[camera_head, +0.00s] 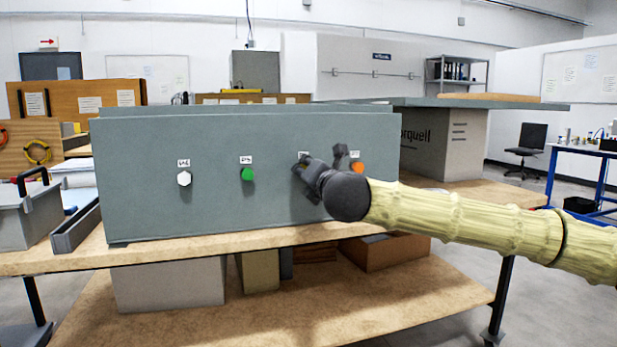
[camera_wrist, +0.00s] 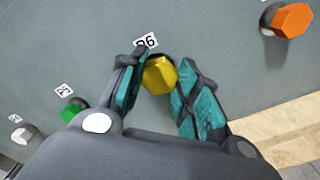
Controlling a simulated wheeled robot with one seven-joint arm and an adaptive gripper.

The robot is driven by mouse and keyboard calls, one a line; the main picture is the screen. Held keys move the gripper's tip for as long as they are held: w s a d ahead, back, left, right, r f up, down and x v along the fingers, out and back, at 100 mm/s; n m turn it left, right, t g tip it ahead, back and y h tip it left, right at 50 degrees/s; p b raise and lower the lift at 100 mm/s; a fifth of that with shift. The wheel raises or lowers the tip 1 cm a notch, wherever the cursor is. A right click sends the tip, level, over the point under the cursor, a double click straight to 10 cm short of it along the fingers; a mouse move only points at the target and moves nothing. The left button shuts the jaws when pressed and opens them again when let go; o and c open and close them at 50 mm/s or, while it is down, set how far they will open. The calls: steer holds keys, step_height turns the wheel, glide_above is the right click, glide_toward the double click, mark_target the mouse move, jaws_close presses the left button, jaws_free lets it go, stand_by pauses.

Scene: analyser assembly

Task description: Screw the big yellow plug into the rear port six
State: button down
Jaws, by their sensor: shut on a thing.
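The big yellow plug (camera_wrist: 159,76) is a hex-headed piece between my gripper's teal-padded fingers in the wrist view. My gripper (camera_wrist: 157,88) is shut on it, against the grey panel (camera_head: 130,205). A label above the plug (camera_wrist: 146,41) appears to read 06, seen tilted. The port itself is hidden behind the plug, so I cannot tell how deep the plug sits. In the head view my gripper (camera_head: 308,175) is at the panel's right half and hides the plug.
An orange plug (camera_wrist: 292,20) sits right of my gripper, close to it. A green plug (camera_head: 247,174) and a white plug (camera_head: 184,178) sit to the left on the same panel. A grey toolbox (camera_head: 30,210) stands at the far left of the wooden bench (camera_head: 200,250).

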steer(key=shift+f, duration=0.25)
steer(key=shift+w+m+b, duration=0.1)
steer(key=shift+m+b, duration=1.2)
steer(key=shift+d+m+b, duration=0.1)
steer(key=shift+m+b, duration=1)
steer(key=shift+m, duration=0.1)
steer(key=shift+m+b, duration=0.5)
steer(key=shift+b, duration=0.05)
steer(key=c, duration=1)
jaws_free()
steer(key=shift+d+r, duration=0.15)
steer(key=shift+a, duration=0.2)
